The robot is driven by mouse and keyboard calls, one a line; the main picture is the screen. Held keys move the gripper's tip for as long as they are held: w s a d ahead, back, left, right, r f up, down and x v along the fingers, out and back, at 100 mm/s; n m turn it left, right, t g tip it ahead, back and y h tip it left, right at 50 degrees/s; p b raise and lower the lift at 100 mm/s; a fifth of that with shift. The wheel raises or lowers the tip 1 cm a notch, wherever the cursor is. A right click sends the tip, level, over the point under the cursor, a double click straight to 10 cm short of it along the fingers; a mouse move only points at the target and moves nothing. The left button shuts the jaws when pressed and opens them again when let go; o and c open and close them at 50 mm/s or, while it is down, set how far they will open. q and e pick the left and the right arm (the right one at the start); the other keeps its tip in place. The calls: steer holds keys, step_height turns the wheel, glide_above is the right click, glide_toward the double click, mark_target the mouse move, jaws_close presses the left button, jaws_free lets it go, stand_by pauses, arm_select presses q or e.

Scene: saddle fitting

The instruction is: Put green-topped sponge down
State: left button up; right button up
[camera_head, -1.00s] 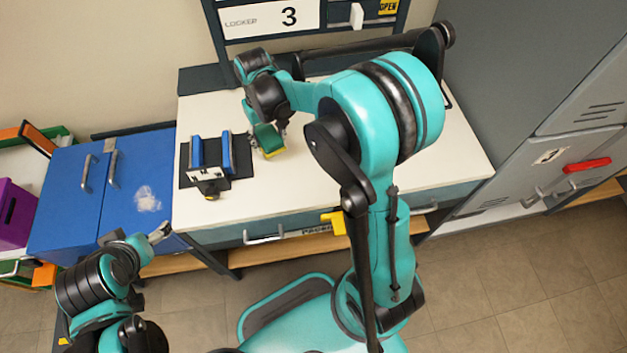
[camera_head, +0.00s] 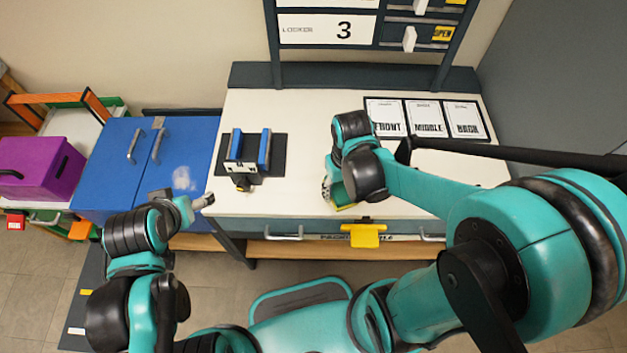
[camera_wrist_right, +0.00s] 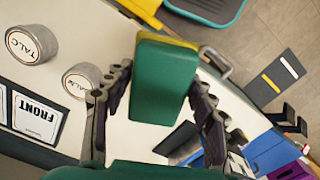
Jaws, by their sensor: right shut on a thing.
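The green-topped sponge (camera_wrist_right: 160,80) has a green body and a yellow layer along its far edge in the right wrist view. My right gripper (camera_wrist_right: 157,105) is shut on it, one finger on each side. In the head view the sponge (camera_head: 343,198) shows partly below my right gripper (camera_head: 336,188), over the front part of the white worktop (camera_head: 300,190). My right wrist hides the rest. I cannot tell whether the sponge touches the worktop. My left gripper (camera_head: 203,202) hangs in front of the blue cabinet, away from the sponge; its fingers are too small to read.
A blue-railed fixture (camera_head: 248,158) stands on a dark mat to the left. Cards marked front (camera_head: 386,118), middle (camera_head: 425,118) and back (camera_head: 463,119) lie at the back right. The right wrist view shows a talc tin (camera_wrist_right: 31,45) and a second tin (camera_wrist_right: 83,80) nearby.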

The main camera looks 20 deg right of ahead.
steer(key=shift+a+f, duration=0.15)
steer(key=shift+f, duration=0.1)
steer(key=b, duration=0.5)
glide_above(314, 186)
step_height(314, 186, down, 7)
steer(key=shift+r, duration=0.2)
steer(key=shift+f, duration=0.15)
step_height(314, 186, down, 4)
steer(key=shift+r+b, duration=0.1)
steer(key=shift+b, duration=0.65)
steer(key=shift+r, duration=0.1)
